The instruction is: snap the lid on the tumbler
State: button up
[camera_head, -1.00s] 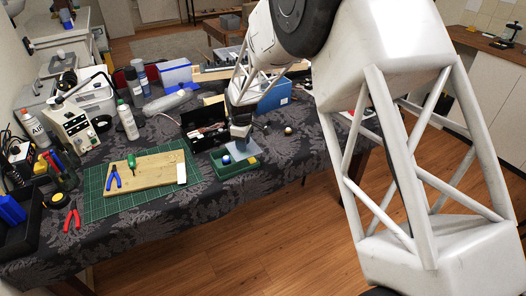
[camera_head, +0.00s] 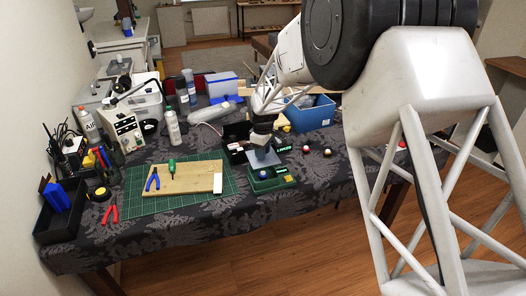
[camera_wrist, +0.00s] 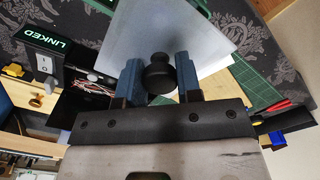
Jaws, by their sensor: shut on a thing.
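A grey, flat square plate with a black knob (camera_wrist: 159,74) is in my gripper (camera_wrist: 159,82). The blue-padded fingers are shut on the knob in the wrist view. The plate (camera_head: 264,158) also shows in the head view, held just above and behind the green open box (camera_head: 273,186), tilted in the picture. A blue ball (camera_head: 263,174) lies in the green box, whose inside is partly hidden by the plate. I cannot make out a tumbler for certain; the green box may be it.
A cutting mat (camera_head: 150,205) with a wooden board (camera_head: 190,178) lies to the left. Black units labelled LINKED (camera_wrist: 58,43) stand close by. Two balls (camera_head: 306,149) lie right of the plate. A blue bin (camera_head: 312,115) stands behind. Bottles and tools crowd the back left.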

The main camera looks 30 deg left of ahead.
jog(key=shift+f, duration=0.15)
jog(key=shift+f, duration=2.65)
jog(key=shift+f, duration=0.5)
dwell(1.2)
jog(key=o, duration=1.5)
jog(key=shift+r, duration=0.2)
jog(key=shift+r, duration=3.25)
